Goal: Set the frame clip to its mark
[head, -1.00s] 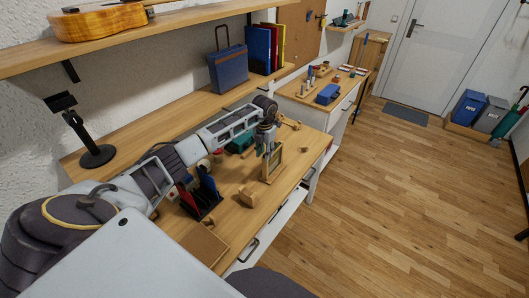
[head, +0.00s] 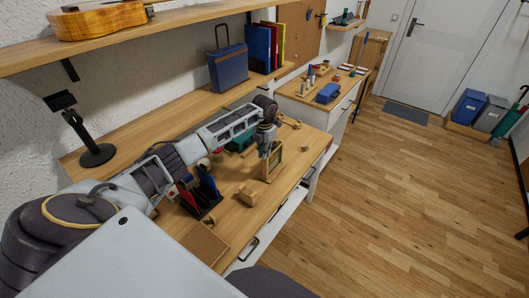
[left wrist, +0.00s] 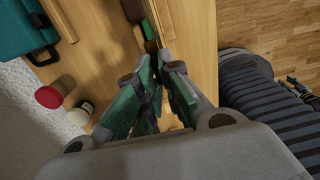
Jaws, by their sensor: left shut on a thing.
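A small upright wooden frame (head: 273,165) stands on the wooden desk (head: 236,222), near its front edge. My left gripper (head: 266,153) points down at the frame's upper left side. In the left wrist view its green-padded fingers (left wrist: 158,62) are closed together. What they hold, the frame clip, is mostly hidden between the fingers and too small to make out. I cannot tell whether it touches the frame. The mark for it cannot be made out. My right gripper is not in view.
A rack with blue and red upright pieces (head: 203,193) and a small wooden block (head: 247,196) stand left of the frame. A teal case (left wrist: 22,30) and a red round thing (left wrist: 48,97) lie near the wall. The desk's front middle has free room.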

